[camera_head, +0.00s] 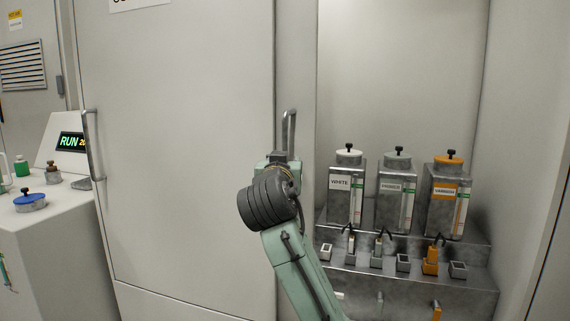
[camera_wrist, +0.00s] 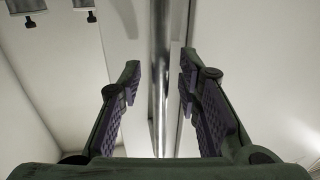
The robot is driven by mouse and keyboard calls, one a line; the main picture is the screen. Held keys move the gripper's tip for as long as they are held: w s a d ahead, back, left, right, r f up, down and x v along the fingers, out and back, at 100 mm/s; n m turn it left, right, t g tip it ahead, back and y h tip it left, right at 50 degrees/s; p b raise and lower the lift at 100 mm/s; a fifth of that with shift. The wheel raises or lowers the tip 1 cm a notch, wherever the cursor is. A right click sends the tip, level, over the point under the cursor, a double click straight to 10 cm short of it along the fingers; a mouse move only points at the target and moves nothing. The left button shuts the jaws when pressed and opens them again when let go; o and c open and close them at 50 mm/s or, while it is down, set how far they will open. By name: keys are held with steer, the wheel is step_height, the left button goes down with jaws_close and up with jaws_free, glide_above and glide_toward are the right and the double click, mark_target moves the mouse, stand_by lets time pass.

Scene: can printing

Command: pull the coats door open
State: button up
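An upright metal bar handle (camera_head: 291,122) stands on a narrow pale panel (camera_head: 297,60) at the left edge of the open bay. I cannot tell whether this panel is the coats door seen nearly edge-on. My gripper (camera_head: 281,158) is at the handle's lower part, its fingers mostly hidden by my wrist. In the wrist view my gripper (camera_wrist: 158,88) is open, one finger on each side of the handle bar (camera_wrist: 161,50). Gaps show on both sides of the bar. A wide pale door (camera_head: 180,130) with a partly cut-off label fills the left.
The bay holds white (camera_head: 346,190), primer (camera_head: 397,193) and varnish (camera_head: 444,196) containers above a stepped metal rack (camera_head: 400,283). The wide door has its own bar handle (camera_head: 93,146) at left. A console (camera_head: 50,250) stands far left.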

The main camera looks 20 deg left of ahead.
steer(key=v, duration=1.2)
steer(key=shift+r, duration=0.1)
